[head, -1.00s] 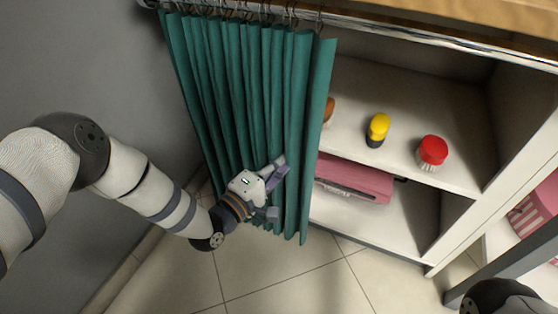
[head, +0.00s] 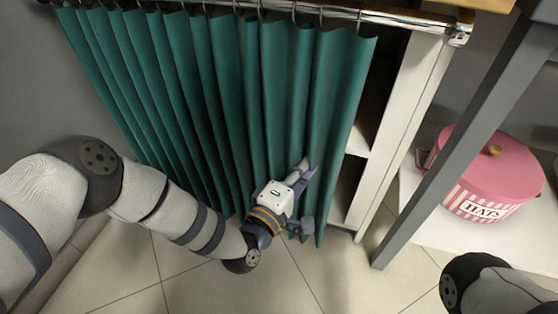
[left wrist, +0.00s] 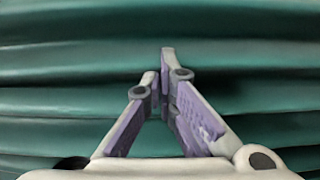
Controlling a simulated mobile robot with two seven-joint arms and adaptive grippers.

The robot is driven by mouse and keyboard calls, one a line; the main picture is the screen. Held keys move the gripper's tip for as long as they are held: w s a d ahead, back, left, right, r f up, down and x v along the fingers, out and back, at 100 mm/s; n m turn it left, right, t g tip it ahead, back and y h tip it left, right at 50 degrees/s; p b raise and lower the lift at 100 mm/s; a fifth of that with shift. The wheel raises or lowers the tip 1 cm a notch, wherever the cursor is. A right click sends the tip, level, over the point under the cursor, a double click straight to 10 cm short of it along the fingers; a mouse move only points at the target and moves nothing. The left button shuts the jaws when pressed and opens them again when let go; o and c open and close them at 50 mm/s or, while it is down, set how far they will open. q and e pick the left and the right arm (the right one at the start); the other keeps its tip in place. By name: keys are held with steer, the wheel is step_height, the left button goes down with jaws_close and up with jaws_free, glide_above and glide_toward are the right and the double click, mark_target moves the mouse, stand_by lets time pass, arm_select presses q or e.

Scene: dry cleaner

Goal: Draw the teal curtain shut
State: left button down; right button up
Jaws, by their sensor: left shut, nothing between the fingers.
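The teal curtain (head: 235,95) hangs from rings on a chrome rod (head: 330,11) and covers most of the shelf unit's front. Its free right edge leaves a narrow opening beside the white side panel (head: 400,120). My left gripper (head: 309,195) is at the lower part of the curtain, near that edge. The left wrist view shows its fingers (left wrist: 165,88) closed together with no cloth between them, and curtain folds filling the background. Whether the fingers press on the cloth cannot be told. My right gripper is out of view.
A grey post (head: 465,130) stands right of the shelf unit. Behind it, a pink hat box (head: 490,178) sits on a white shelf. The tiled floor (head: 340,270) in front is clear. A grey wall is at the left.

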arm_select(q)
steer(key=s+d, duration=0.2)
steer(key=d, duration=0.5)
steer(key=shift+d+b, duration=0.3)
steer(key=shift+d, duration=0.05)
steer(key=shift+s, duration=0.1)
